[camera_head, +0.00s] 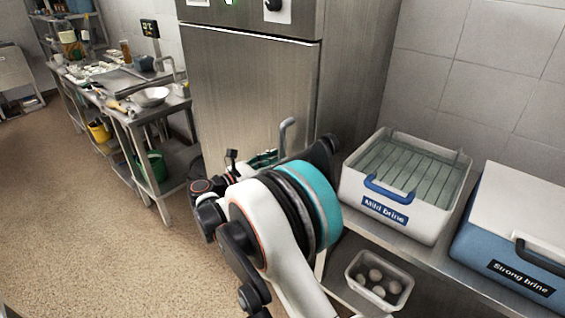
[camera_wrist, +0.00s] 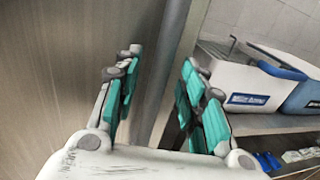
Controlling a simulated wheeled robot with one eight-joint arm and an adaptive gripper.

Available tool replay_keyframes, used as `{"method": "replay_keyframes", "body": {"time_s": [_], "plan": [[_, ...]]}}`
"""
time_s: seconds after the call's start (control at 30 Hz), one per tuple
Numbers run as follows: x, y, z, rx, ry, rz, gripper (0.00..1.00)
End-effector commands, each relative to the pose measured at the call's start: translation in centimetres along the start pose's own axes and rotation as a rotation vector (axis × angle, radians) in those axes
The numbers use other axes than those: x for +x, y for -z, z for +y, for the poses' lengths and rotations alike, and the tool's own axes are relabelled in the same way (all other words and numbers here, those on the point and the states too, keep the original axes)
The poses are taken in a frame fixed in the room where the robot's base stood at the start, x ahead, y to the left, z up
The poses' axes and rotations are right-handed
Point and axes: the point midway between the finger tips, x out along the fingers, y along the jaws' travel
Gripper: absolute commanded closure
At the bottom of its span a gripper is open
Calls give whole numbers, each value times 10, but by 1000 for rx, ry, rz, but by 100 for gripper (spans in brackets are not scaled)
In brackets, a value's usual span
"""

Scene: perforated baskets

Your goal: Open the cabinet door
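The cabinet is a tall brushed-steel unit; its door (camera_head: 250,85) looks closed and flush in the head view. A grey bent handle (camera_head: 286,128) stands out from the door's lower right part. In the wrist view the steel door (camera_wrist: 60,60) fills the left side. My gripper (camera_wrist: 160,62) is open, with teal-padded fingers spread apart near the door's right edge. I see nothing clearly held between them. In the head view my arm hides most of the gripper, just below the handle. Whether the fingers touch the handle cannot be told.
On the right, a steel shelf unit carries a white brine tub (camera_head: 391,220) and a blue brine box (camera_head: 470,232). A small tub of round items (camera_head: 363,295) sits on the lower shelf. Left is a steel worktable with a bowl (camera_head: 150,97); open floor (camera_head: 90,230) lies before it.

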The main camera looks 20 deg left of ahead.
Motion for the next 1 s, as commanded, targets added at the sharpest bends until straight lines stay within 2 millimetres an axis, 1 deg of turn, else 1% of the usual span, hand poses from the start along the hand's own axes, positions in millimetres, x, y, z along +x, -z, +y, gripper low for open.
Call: {"method": "replay_keyframes", "body": {"time_s": [0.03, 0.2, 0.33, 0.57, 0.6, 0.63, 0.73, 0.77, 1.0], "plan": [[8, 1, -1, 0, 3, 0, 62], [24, 0, 0, 0, 1, 0, 62], [28, 0, 0, 0, 1, 0, 62], [28, 0, 0, 0, 0, 0, 62], [28, 0, 0, 0, 0, 0, 67], [28, 0, 0, 0, 0, 0, 74], [28, 0, 0, 0, 0, 0, 96], [28, 0, 0, 0, 0, 0, 100], [26, 0, 0, 0, 0, 0, 100]]}}
